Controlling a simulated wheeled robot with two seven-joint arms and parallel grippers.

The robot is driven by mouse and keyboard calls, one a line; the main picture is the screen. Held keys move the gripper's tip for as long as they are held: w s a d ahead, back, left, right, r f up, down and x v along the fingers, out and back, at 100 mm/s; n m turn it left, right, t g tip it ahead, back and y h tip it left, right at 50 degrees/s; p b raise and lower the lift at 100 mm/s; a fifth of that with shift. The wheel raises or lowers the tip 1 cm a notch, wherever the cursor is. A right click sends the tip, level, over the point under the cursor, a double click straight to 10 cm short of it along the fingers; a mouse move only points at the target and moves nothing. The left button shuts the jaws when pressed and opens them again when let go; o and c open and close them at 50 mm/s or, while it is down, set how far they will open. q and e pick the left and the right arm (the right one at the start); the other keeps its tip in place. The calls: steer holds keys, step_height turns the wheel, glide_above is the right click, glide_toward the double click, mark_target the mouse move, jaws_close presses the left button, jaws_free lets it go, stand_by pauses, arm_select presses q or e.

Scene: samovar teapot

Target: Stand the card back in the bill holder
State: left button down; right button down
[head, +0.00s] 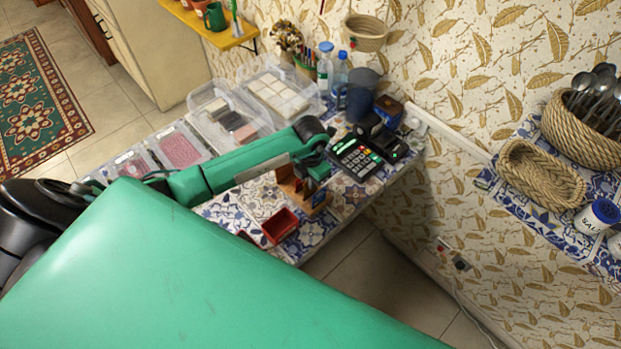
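A small wooden holder (316,208), which looks like the bill holder, stands on the blue-and-white tiled counter. A few small items show in its upright slots, too small to tell apart. I cannot make out the card for certain. My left arm comes in from the left, and its dark gripper (318,168) is just above and behind the holder. Its fingertips are small and partly hidden, so I cannot tell whether they touch anything. My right gripper is not in view.
A red open box (281,226) sits in front of the holder. A black card terminal (356,158) stands to the right. Clear plastic containers (275,92), bottles (340,75) and a dark cup (361,95) stand behind. Bare tiles (352,196) show right of the holder.

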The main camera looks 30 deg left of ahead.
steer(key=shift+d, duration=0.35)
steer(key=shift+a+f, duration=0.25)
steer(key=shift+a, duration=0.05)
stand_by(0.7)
